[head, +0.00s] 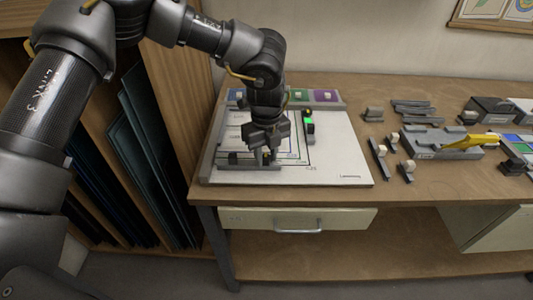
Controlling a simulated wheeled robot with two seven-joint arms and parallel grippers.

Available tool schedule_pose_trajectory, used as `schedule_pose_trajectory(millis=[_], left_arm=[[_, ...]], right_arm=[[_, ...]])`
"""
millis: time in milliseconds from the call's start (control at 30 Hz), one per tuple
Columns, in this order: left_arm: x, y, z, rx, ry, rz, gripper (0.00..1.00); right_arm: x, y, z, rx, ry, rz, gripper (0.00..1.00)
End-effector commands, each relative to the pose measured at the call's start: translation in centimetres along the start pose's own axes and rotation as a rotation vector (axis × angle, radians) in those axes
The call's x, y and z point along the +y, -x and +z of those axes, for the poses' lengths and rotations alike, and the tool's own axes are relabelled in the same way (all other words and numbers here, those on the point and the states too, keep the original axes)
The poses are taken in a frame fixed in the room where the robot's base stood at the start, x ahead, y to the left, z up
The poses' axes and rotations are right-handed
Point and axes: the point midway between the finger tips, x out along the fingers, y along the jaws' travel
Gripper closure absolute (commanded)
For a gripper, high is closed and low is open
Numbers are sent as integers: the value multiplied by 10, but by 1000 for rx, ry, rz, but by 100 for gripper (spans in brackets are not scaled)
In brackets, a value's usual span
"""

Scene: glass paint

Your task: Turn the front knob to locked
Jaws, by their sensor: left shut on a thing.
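My left gripper (267,153) reaches down over the white board (340,160) at the left end of the workbench. It is shut at a small grey fixture (240,158) along the board's front left part, where the front knob appears to be. The knob itself is mostly hidden by the fingers, so its setting cannot be read. A second dark fixture (308,130) with a green lit top stands to the right of the gripper on the board. My right gripper is not in view.
Blue, green and purple squares (326,96) line the board's back edge. To the right lie several small grey parts (408,170), a grey block with a yellow-handled tool (478,142) and dark boxes (487,110). A drawer (298,219) is below. Upright dark sheets (150,150) stand left.

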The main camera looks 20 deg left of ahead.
Motion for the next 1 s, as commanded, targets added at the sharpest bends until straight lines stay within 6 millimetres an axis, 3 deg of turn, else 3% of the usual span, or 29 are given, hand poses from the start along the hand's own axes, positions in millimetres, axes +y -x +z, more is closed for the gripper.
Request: schedule_pose_trajectory(millis=[1000], left_arm=[[2,1,2,0,-900,-2,93]], right_arm=[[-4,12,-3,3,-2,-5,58]])
